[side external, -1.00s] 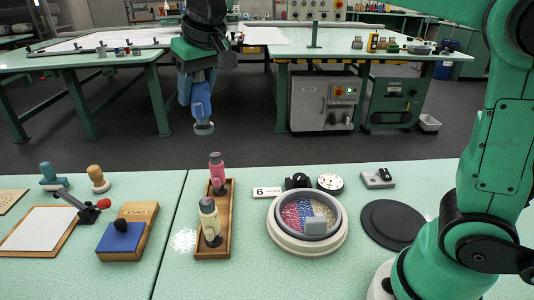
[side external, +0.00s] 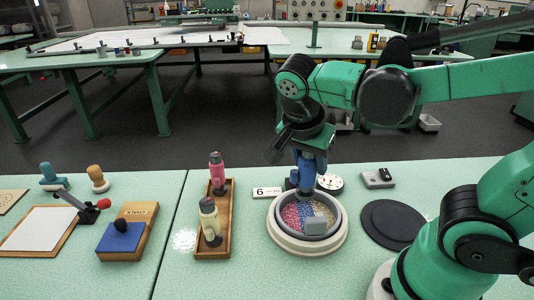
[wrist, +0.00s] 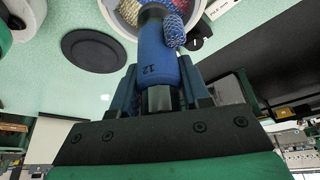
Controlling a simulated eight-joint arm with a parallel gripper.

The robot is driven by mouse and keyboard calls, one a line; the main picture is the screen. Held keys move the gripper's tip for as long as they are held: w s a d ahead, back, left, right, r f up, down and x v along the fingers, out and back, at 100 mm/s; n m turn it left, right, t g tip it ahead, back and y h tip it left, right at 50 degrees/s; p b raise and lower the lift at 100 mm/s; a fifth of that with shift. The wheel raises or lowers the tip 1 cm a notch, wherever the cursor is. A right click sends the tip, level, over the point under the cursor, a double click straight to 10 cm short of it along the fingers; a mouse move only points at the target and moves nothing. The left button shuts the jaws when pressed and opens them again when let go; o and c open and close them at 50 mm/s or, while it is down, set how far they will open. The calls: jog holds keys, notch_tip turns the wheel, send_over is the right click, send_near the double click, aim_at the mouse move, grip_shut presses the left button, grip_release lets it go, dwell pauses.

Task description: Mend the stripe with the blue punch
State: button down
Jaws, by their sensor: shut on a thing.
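My gripper (side external: 310,152) is shut on the blue punch (side external: 307,178), which hangs roughly upright at the far side of the round frame (side external: 283,243). In the wrist view the punch (wrist: 157,60) bears the number 12 between my fingers (wrist: 160,95). A speckled blue piece (wrist: 175,28) shows beside the punch's far end. I cannot tell whether the punch touches the stripes; its tip is not clear.
A wooden tray (side external: 213,249) with a pink-topped punch (side external: 216,170) and a cream punch (side external: 209,220) stands left of the frame. A number 6 card (side external: 267,192) and a white dial (side external: 330,183) are behind it. A black disc (side external: 392,224) lies right.

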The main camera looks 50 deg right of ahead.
jog(key=shift+m+g, duration=0.3)
jog(key=shift+m, duration=0.4)
jog(key=shift+s+d+f, duration=0.1)
jog(key=shift+s+f, duration=0.15)
jog(key=shift+f, duration=0.9)
jog(key=shift+s+d+f, duration=0.15)
jog(key=shift+s+f, duration=0.15)
jog(key=shift+f, duration=0.85)
jog(key=shift+s+d+f, duration=0.1)
jog(key=shift+s+f, duration=0.15)
jog(key=shift+f, duration=0.9)
jog(key=shift+f, duration=0.55)
jog(key=shift+r, duration=0.1)
notch_tip(320, 180, up, 7)
jog(key=shift+w, duration=0.1)
